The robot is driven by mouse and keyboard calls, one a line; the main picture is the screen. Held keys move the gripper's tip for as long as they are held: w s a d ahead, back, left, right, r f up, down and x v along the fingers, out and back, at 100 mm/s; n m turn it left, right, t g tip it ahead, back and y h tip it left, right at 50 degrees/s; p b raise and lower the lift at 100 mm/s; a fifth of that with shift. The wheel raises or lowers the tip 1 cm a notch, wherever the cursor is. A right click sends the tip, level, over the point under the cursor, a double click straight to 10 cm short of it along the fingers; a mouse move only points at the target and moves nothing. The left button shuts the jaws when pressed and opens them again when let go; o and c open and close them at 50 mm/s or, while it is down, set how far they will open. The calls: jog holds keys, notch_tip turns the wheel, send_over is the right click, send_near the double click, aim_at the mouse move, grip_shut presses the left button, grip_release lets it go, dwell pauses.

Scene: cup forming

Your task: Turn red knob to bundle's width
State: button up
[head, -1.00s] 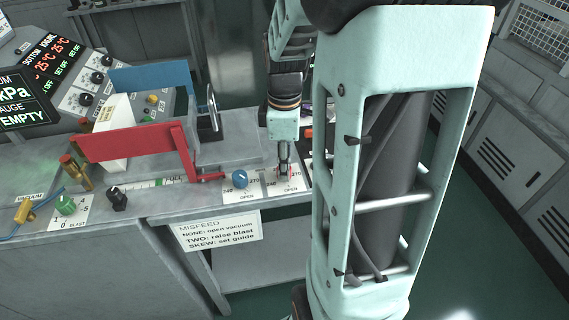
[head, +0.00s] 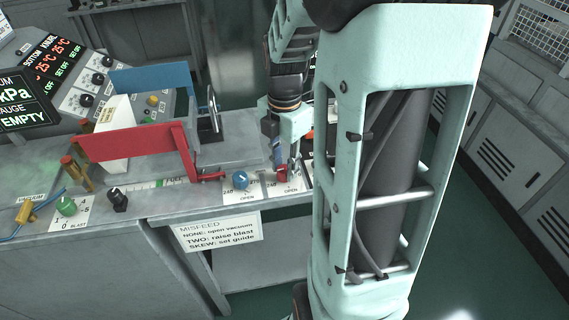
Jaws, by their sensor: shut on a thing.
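The red knob (head: 282,175) sits on a white scale plate at the bench's front edge, right of the blue knob (head: 240,179). My gripper (head: 286,172) points down over the red knob, its fingers shut on it and partly covering it. The knob's pointer and its exact setting are too small to read. The white bundle (head: 116,130) stands between the red guide plate (head: 130,143) and the blue guide plate (head: 153,79) on the left of the bench. A gap shows between the bundle and the blue plate.
A green knob (head: 66,206) and a black knob (head: 118,199) stand along the front edge at the left. A misfeed sign (head: 217,231) hangs below the edge. My own arm blocks the view of the bench's right side.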

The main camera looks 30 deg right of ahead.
aim_at(285, 168)
jog(key=shift+w+r+n, duration=0.1)
jog(key=shift+n, duration=0.5)
jog(key=o, duration=1.2)
jog(key=shift+c, duration=0.2)
notch_tip(285, 168, up, 12)
